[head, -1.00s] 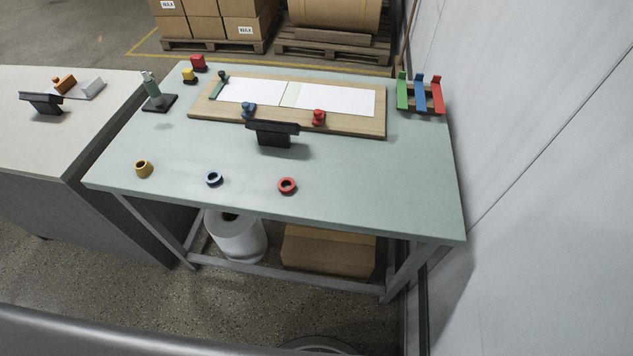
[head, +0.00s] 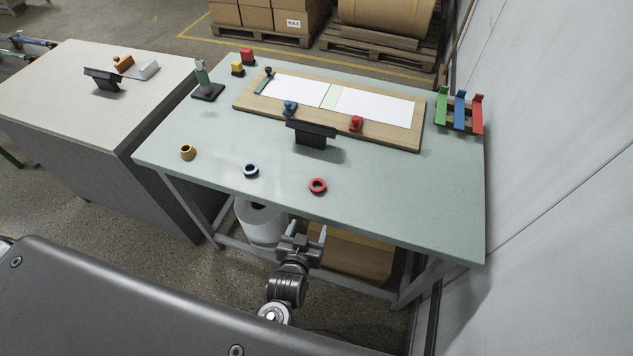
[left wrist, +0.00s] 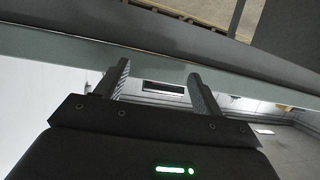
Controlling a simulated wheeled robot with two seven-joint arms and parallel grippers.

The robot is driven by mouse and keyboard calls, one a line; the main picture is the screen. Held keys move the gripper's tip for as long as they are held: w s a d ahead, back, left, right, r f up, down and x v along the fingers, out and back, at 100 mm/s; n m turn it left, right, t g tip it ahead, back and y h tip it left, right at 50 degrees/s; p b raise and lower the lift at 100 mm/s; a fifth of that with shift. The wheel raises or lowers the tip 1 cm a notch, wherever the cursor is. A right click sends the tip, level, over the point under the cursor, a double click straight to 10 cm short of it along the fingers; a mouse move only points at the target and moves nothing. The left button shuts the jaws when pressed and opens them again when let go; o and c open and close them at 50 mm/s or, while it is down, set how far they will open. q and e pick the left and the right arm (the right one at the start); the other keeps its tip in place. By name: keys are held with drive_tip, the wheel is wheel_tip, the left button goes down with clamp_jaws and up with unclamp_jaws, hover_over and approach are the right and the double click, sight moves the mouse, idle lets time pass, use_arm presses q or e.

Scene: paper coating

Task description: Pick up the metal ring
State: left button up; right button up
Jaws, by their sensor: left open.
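Three small ring-shaped pieces lie along the front of the green-grey table (head: 400,190): a brass-coloured one (head: 188,153), a blue-grey one (head: 251,171) and a red one (head: 318,186). I cannot tell for sure which is the metal ring; the brass-coloured and blue-grey ones look most like metal. My left gripper (head: 303,232) is open and empty in front of the table's front edge, below the blue-grey and red rings in the picture. In the left wrist view its two fingers (left wrist: 158,70) stand apart with nothing between them; no ring shows there. My right gripper is not in view.
A wooden board (head: 415,135) with white sheets lies at the back of the table. A black stand (head: 311,138) stands behind the rings. A coloured rack (head: 460,112) is at the right. A second grey bench (head: 60,110) is on the left. The table front around the rings is clear.

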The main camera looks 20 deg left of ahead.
use_arm(q)
wheel_tip(320, 180, up, 4)
drive_tip(key=w+r+t+y, duration=0.1)
drive_tip(key=w+t, duration=0.1)
drive_tip(key=n+p, duration=0.1)
approach(318, 181)
drive_tip(key=shift+w+d+f+y, duration=0.1)
drive_tip(key=shift+w+d+y, duration=0.1)
drive_tip(key=shift+w, duration=0.3)
drive_tip(key=shift+w+d+f+y, duration=0.1)
drive_tip(key=shift+w+d+y, duration=0.1)
drive_tip(key=shift+w, duration=0.3)
drive_tip(key=shift+w+a+r+p, duration=0.1)
drive_tip(key=shift+w+a+p, duration=0.1)
drive_tip(key=shift+w+p, duration=0.2)
drive_tip(key=p+x, duration=0.1)
drive_tip(key=x, duration=0.2)
drive_tip(key=shift+w+a+f, duration=0.3)
drive_tip(key=shift+w+f, duration=0.1)
drive_tip(key=shift+w, duration=0.25)
drive_tip(key=shift+s, duration=0.1)
drive_tip(key=shift+c, duration=0.9)
drive_tip(key=c, duration=0.9)
